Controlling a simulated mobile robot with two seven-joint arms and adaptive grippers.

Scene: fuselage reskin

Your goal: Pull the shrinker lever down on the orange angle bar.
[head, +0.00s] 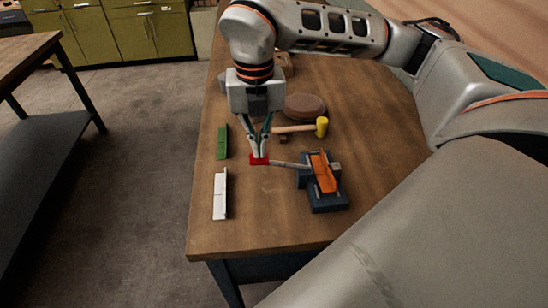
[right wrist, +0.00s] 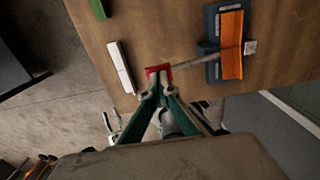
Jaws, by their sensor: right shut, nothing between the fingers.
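The shrinker (head: 325,199) is a dark blue block tool on the wooden table, with the orange angle bar (head: 323,174) lying in its top. Its grey lever (head: 287,164) sticks out to the left and ends in a red grip (head: 259,160). My right gripper (head: 259,155) points down at the red grip, its fingers closed with nothing between them. In the right wrist view the fingertips (right wrist: 158,88) are right at the red grip (right wrist: 158,72); whether they touch it I cannot tell. The orange bar (right wrist: 232,45) also shows there. My left gripper is not in view.
A green angle piece (head: 222,142) and a white angle piece (head: 220,194) lie near the table's left edge. A yellow-headed mallet (head: 321,127) and a round brown pad (head: 305,106) lie behind the lever. The table front (head: 270,235) is clear.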

